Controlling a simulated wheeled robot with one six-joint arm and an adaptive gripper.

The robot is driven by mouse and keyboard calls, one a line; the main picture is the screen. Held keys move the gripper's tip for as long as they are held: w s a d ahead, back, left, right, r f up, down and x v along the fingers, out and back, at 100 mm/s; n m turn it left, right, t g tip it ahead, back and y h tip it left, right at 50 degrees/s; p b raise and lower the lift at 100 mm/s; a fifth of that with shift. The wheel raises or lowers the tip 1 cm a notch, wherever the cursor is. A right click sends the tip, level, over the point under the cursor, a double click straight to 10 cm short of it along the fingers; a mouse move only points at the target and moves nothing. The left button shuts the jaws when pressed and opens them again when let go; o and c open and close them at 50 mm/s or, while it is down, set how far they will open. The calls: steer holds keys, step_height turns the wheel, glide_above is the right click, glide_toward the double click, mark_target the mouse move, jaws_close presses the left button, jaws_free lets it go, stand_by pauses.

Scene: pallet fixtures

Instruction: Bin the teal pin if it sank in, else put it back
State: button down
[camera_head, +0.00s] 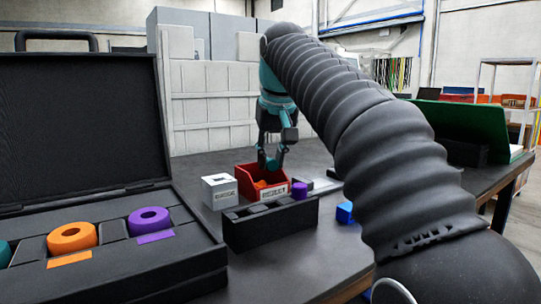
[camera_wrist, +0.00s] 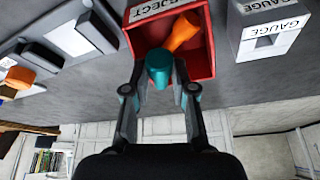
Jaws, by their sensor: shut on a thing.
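My gripper (camera_wrist: 161,82) is shut on the teal pin (camera_wrist: 159,66), gripping it between its two fingers. In the wrist view the pin is over the open red bin (camera_wrist: 205,60), which is labelled REJECT. An orange pin (camera_wrist: 183,33) lies tilted inside the bin. In the head view my gripper (camera_head: 272,160) hangs point-down over the red bin (camera_head: 262,180); the teal pin is hard to tell apart from the fingers there. The white gauge block (camera_head: 220,192), with a square opening (camera_wrist: 266,40), stands beside the bin.
An open black case (camera_head: 110,262) with orange (camera_head: 72,244) and purple (camera_head: 150,226) rings fills the left. A green panel (camera_head: 474,129) stands at right.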

steer(key=c, duration=0.9)
jaws_free()
steer(key=shift+o, duration=0.2)
steer(key=shift+r, duration=0.1)
steer(key=v, duration=0.7)
steer(key=shift+r, duration=0.15)
steer(key=shift+s, duration=0.25)
